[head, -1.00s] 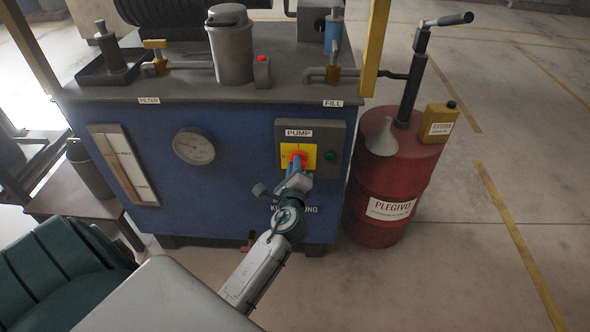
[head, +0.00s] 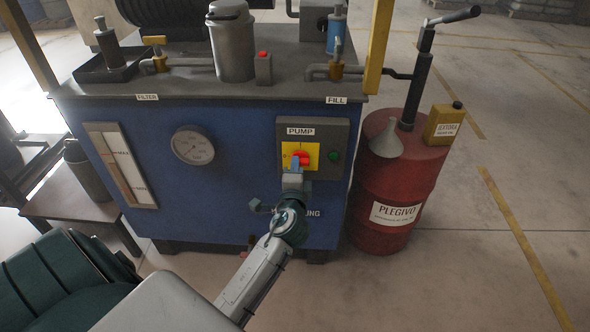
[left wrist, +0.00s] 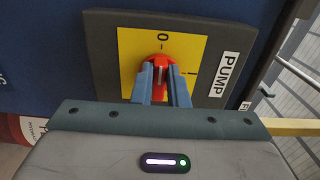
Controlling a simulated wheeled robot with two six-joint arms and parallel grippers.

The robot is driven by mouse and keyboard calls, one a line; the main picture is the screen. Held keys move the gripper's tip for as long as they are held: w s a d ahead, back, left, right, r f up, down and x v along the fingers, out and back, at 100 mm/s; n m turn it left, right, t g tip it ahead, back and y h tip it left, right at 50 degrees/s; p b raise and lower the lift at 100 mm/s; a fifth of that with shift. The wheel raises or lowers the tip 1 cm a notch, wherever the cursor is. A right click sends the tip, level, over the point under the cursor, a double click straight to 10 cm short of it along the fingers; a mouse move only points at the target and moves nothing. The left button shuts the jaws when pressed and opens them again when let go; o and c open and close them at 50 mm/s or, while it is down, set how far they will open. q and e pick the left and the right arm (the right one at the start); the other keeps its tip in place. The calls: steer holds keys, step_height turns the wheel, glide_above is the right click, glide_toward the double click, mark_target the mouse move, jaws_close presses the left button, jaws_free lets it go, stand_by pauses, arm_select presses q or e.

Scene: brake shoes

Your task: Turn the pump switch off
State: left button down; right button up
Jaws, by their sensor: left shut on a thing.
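The pump switch is a red knob (head: 301,158) on a yellow plate (head: 313,149), set in the grey pump panel (head: 339,129) on the front of the blue cabinet. My left gripper (head: 293,170) reaches it from below in the head view, its blue fingers at the knob. In the left wrist view the two fingers (left wrist: 162,84) are shut on the red knob (left wrist: 161,63). The knob's white mark points toward the "0", with the "I" mark off to the right. The fingers hide part of the knob. My right gripper is not in view.
A gauge (head: 192,145) is on the cabinet (head: 230,205) to the left. A red drum (head: 392,190) with a funnel (head: 387,139) stands close on the right. The floor farther right is clear.

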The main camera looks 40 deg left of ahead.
arm_select(q)
steer(key=shift+f, duration=0.1)
stand_by(0.3)
steer(key=c, duration=1.4)
jaws_free()
steer(key=shift+c, duration=0.2)
steer(key=v, duration=1.1)
steer(key=shift+a, duration=0.1)
